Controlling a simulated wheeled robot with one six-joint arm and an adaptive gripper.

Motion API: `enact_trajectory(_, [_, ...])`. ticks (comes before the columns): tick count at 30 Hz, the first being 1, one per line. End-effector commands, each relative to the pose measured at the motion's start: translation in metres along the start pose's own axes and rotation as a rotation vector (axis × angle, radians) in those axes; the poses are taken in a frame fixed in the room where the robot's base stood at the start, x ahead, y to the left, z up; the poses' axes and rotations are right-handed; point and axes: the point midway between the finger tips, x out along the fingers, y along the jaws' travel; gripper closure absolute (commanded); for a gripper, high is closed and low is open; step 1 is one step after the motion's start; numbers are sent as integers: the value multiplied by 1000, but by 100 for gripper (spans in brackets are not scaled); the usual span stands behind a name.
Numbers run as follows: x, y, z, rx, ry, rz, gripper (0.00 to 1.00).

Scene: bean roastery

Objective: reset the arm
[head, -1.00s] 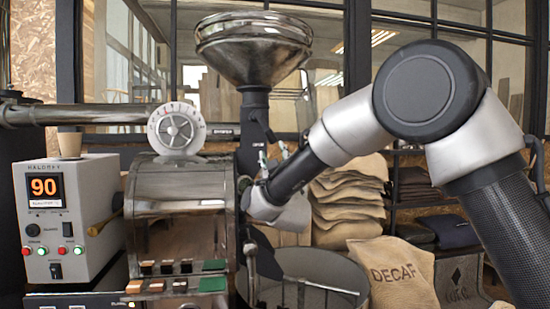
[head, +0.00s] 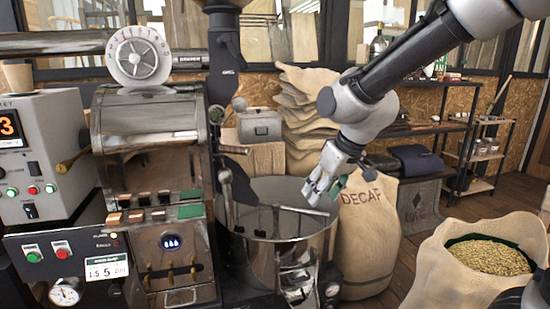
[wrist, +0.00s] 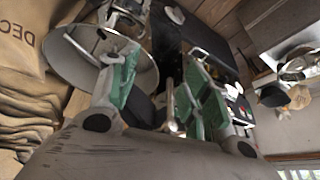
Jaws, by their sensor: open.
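My gripper (head: 327,186) is open and empty in the head view, beside the right rim of the round metal cooling bin (head: 262,248) and in front of the DECAF sack (head: 368,240). In the wrist view, my gripper (wrist: 150,92) shows its two green-padded fingers spread apart, with nothing between them. The cooling bin (wrist: 75,75) also appears there, behind the left finger. My arm comes down from the upper right in the head view.
The roaster drum (head: 155,140) and the control box (head: 35,160) stand at the left. An open sack of pale beans (head: 480,262) stands at the lower right. Piled sacks (head: 300,120) and shelves (head: 485,150) are behind. Wooden floor shows between the sacks.

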Motion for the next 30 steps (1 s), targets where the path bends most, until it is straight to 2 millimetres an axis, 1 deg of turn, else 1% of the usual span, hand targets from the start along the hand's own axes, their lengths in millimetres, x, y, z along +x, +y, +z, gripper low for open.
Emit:
enact_trajectory(1, [-22, 17, 32, 51, -54, 19, 52])
enact_trajectory(2, [-34, 26, 53, 83, -90, 32, 52])
enact_trajectory(3, [-50, 36, 81, 125, -135, 50, 52])
enact_trajectory(5, [-76, 51, 123, 190, -190, 81, 52])
enact_trajectory(6, [-93, 59, 151, 233, -218, 104, 52])
enact_trajectory(9, [-127, 74, 205, 320, -226, 159, 52])
enact_trajectory(10, [-135, 78, 216, 341, -211, 175, 52])
enact_trajectory(12, [-150, 85, 231, 389, -153, 211, 52])
enact_trajectory(13, [-156, 87, 235, 408, -129, 223, 52])
enact_trajectory(15, [-169, 92, 241, 447, -78, 250, 52])
enact_trajectory(18, [-181, 97, 246, 488, -33, 278, 52])
enact_trajectory(30, [-182, 99, 248, 502, -32, 283, 52])
